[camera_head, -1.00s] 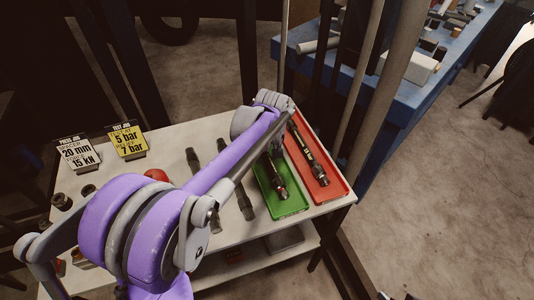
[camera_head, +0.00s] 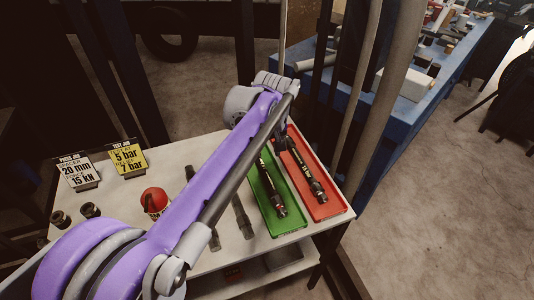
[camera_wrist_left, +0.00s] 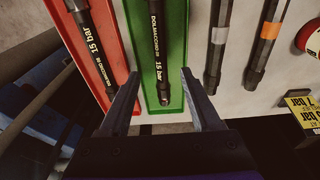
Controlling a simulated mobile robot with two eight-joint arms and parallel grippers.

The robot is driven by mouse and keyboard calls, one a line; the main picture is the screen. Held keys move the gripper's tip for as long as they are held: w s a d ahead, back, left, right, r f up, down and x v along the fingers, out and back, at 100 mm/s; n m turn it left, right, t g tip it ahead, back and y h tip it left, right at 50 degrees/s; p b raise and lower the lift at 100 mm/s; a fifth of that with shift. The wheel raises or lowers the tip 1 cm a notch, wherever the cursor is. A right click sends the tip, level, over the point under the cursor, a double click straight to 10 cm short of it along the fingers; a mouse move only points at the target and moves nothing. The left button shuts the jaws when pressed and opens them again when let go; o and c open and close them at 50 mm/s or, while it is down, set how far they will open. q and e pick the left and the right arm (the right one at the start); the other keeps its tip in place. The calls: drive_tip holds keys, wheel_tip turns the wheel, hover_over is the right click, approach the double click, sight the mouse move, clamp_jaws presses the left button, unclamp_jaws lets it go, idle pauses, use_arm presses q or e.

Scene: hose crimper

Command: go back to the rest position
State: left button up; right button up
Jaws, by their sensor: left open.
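My left arm comes in from the lower left and reaches across the table. My left gripper (camera_head: 280,142) hangs near the far ends of the green and red trays, partly hidden by the arm. A dark hose marked 15 bar (camera_wrist_left: 156,45) lies in the green tray (camera_head: 294,222), beyond the fingertips. Another dark hose (camera_head: 308,172) lies in the red tray (camera_head: 337,208). My right gripper is not in view.
The pale table (camera_head: 225,258) also holds grey-banded hoses (camera_head: 243,215), a red-topped object (camera_head: 155,201), a white sign (camera_head: 77,171) and a yellow sign (camera_head: 128,158). Upright posts (camera_head: 362,90) stand behind the trays. A blue bench (camera_head: 405,105) is at the back right.

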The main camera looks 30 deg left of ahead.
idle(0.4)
use_arm(q)
drive_tip(key=s+d+f+m+t+p, duration=0.1)
drive_tip(key=s+d+f+m, duration=0.1)
drive_tip(key=s, duration=0.4)
drive_tip(key=s+d+f+m+t+p, duration=0.1)
drive_tip(key=s+d+f+m, duration=0.1)
drive_tip(key=s+d+m, duration=0.2)
drive_tip(key=s+d+f+m+t+h+p, duration=0.1)
drive_tip(key=s+d+f+m+t+p, duration=0.1)
drive_tip(key=s, duration=0.7)
drive_tip(key=shift+s+d+m, duration=0.25)
drive_tip(key=shift+d+m, duration=0.15)
drive_tip(key=shift+m, duration=0.5)
drive_tip(key=shift+s+d+f, duration=0.1)
drive_tip(key=shift+s+f, duration=0.05)
drive_tip(key=shift+s, duration=0.1)
